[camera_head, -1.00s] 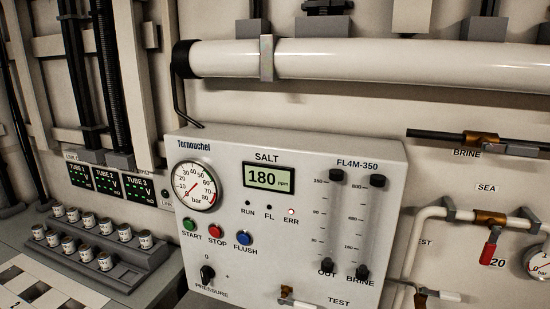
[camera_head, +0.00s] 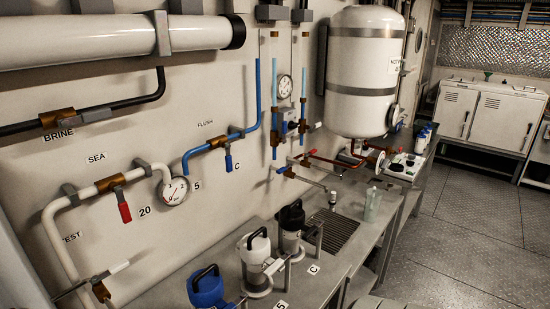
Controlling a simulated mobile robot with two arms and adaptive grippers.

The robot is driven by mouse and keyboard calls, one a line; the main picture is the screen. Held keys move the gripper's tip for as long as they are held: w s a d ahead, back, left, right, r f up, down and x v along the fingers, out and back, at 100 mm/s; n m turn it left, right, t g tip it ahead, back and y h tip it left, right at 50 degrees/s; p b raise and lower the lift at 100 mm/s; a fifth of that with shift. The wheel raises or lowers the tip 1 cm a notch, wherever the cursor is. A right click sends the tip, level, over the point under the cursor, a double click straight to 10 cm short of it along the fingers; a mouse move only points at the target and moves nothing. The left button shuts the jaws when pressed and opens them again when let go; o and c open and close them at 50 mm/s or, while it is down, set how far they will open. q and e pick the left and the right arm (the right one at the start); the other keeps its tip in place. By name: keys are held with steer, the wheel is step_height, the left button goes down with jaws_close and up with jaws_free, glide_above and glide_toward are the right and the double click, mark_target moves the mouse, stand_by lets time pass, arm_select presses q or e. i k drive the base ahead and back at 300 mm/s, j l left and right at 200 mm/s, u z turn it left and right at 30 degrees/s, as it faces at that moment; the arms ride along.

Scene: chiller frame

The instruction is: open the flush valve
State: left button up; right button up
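The flush valve has a brass body (camera_head: 217,143) on a blue pipe (camera_head: 198,152), below the word FLUSH on the wall. Its blue lever handle (camera_head: 229,162) hangs down, across the line of the pipe. The valve is unobstructed in the head view. Neither of my grippers is in view.
The sea valve's red handle (camera_head: 124,211) and a pressure gauge (camera_head: 175,191) are to the left. Blue (camera_head: 207,289), white (camera_head: 255,250) and black (camera_head: 291,217) canisters stand on the bench below. A white tank (camera_head: 364,75) is at right. Floor (camera_head: 460,250) is clear at right.

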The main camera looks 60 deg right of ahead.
mark_target(228, 157)
steer(key=z, duration=1.5)
steer(key=l+z, duration=0.25)
steer(key=z, duration=0.15)
steer(key=i+l+z, duration=0.1)
steer(key=l+z, duration=0.25)
steer(key=i+l+z, duration=0.1)
steer(key=z, duration=0.3)
